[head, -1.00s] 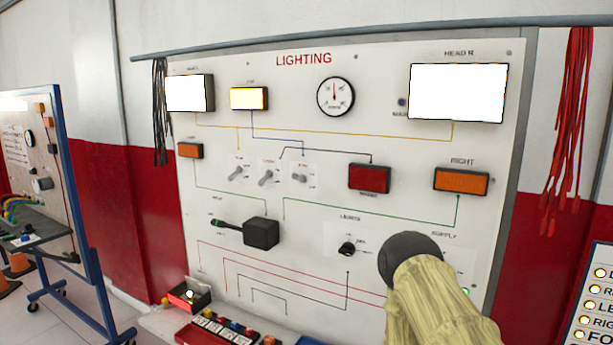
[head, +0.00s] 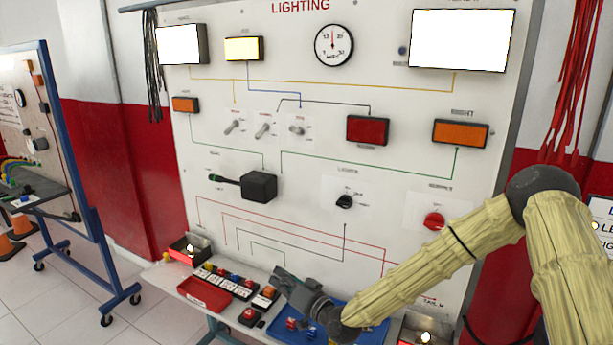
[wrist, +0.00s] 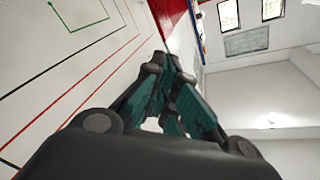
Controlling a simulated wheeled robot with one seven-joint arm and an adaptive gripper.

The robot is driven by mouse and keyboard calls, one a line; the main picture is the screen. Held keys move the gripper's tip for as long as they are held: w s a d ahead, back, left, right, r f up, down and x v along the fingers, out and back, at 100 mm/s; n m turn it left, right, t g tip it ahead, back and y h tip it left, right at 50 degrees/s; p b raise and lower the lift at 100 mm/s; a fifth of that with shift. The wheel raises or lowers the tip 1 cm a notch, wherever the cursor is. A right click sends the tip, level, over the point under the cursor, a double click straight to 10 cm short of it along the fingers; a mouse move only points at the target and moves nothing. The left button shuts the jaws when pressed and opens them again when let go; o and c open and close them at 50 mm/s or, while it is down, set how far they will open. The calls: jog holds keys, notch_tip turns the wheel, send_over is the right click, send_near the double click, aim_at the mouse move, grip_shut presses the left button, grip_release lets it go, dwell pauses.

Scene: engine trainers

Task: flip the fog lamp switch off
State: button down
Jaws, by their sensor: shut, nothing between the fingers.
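Three toggle switches sit in a row on the white lighting board (head: 400,60): left (head: 233,127), middle (head: 263,131) and right (head: 297,131). Their labels are too small to read. A blue line runs from a lit yellow lamp (head: 244,48) to just above the right toggle, so that one appears to be the fog lamp switch. Its lever position is hard to tell. My gripper (head: 284,277) is low in front of the board, over the bench and well below the toggles, touching none of them. The wrist view shows its fingers (wrist: 172,75) closed together and empty, beside the board.
A black stalk switch box (head: 259,187), a rotary knob (head: 344,202) and a red knob (head: 433,220) stick out from the board. The bench below holds a red tray (head: 205,295) and a blue tray (head: 375,335). Red cables (head: 575,80) hang at right.

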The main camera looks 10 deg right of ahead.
jog(key=w+d+r+t+y, duration=0.1)
jog(key=w+d+r+t, duration=0.15)
jog(key=r, duration=0.55)
jog(key=w+d+r+t+y, duration=0.1)
jog(key=w+d+r+t, duration=0.2)
jog(key=r, duration=0.5)
jog(key=n+t+y, duration=0.2)
send_near(295, 130)
jog(key=s+d+r, duration=0.1)
jog(key=d+r, duration=0.1)
jog(key=d, duration=0.1)
jog(key=shift+s+f, duration=0.1)
jog(key=shift+f, duration=0.05)
jog(key=shift+p+x, duration=1.8)
jog(key=shift+x, duration=3.2)
